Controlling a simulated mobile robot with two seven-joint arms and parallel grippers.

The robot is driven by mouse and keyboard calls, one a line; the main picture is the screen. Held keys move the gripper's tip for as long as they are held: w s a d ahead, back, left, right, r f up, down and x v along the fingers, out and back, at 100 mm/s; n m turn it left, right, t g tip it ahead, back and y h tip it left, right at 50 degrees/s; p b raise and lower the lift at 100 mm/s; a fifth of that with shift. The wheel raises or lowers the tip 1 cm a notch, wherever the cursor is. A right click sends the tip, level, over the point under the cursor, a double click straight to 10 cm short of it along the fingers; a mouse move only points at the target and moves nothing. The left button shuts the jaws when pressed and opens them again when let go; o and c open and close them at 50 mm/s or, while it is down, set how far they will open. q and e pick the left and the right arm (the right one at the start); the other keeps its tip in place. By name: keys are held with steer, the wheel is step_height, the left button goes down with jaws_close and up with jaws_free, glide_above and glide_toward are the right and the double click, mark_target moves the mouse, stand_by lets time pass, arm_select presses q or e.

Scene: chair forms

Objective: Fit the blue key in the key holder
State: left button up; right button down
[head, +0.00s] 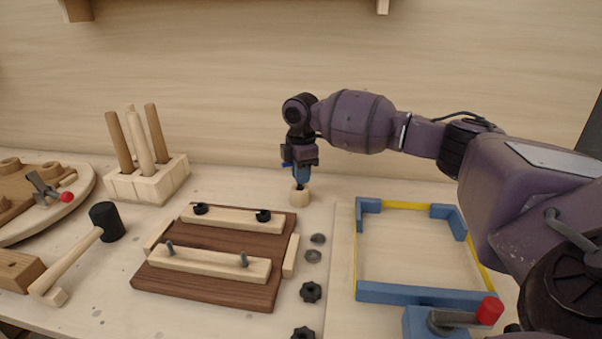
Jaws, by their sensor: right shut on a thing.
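My right gripper (302,170) points straight down near the back middle of the bench. It is shut on the blue key (301,177), of which only small blue parts show at and below the fingers. Directly beneath is a small, rounded pale wooden piece (300,196) with a dark spot at its top, which looks like the key holder. The key's lower end is at or just above that top; I cannot tell whether it has entered. My left gripper is not in view.
A dark clamping board (205,292) with pale bars lies in front left. Black knobs (311,292) and washers lie beside it. A blue-cornered frame (425,293) is at right. A mallet (104,222) and a block with dowels (150,184) are at left.

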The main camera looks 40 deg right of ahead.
steer(key=shift+f, duration=0.25)
steer(key=c, duration=1.1)
jaws_free()
step_height(320, 180, up, 11)
steer(key=shift+f+p, duration=0.1)
steer(key=shift+p, duration=0.85)
